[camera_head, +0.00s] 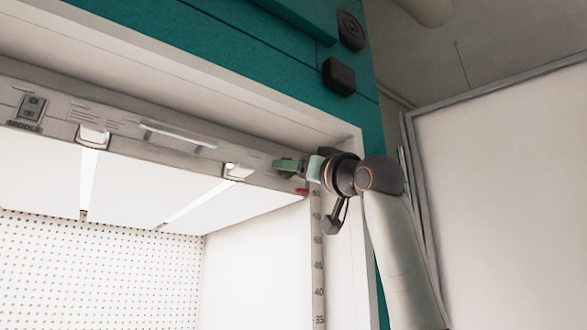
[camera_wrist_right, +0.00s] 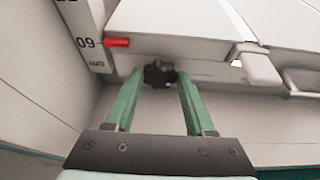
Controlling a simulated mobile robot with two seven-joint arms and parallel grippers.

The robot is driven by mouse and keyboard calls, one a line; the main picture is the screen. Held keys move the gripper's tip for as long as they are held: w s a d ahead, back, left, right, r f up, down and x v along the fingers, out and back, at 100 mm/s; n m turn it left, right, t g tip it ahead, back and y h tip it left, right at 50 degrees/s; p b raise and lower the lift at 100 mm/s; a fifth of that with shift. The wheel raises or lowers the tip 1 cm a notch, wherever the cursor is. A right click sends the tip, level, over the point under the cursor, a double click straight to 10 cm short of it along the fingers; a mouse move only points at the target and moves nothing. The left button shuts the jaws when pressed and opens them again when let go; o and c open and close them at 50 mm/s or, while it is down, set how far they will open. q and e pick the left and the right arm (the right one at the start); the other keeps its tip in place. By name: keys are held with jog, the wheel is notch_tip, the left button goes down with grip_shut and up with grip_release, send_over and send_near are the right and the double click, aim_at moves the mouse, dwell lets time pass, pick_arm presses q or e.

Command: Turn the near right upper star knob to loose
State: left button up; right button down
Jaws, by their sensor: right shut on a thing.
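The star knob (camera_wrist_right: 159,74) is dark and lobed. It shows in the right wrist view between the tips of my right gripper (camera_wrist_right: 158,82), on the front face of the light bar. The two green fingers close on it from either side. In the head view my right gripper (camera_head: 290,166) reaches in from the right to the right end of the light bar (camera_head: 205,150), and its fingers hide the knob there. My left gripper is not in view.
A red pointer (camera_head: 302,191) sits beside the vertical centimetre scale (camera_head: 318,255), just below my right gripper. A white latch (camera_head: 238,171) is to the left on the bar. The teal chamber frame (camera_head: 230,50) surrounds the opening. A pale panel (camera_head: 510,190) stands at the right.

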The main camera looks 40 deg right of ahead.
jog(key=shift+d+n+y, duration=0.1)
jog(key=shift+n+y, duration=1)
jog(key=shift+n, duration=0.95)
jog(key=shift+d+n+y, duration=0.1)
jog(key=shift+n+y, duration=1)
jog(key=shift+n, duration=0.95)
jog(key=shift+c, duration=1.3)
grip_release()
jog(key=b+v, duration=0.5)
jog(key=v, duration=0.7)
jog(key=shift+s, duration=0.35)
jog(key=shift+r, duration=0.1)
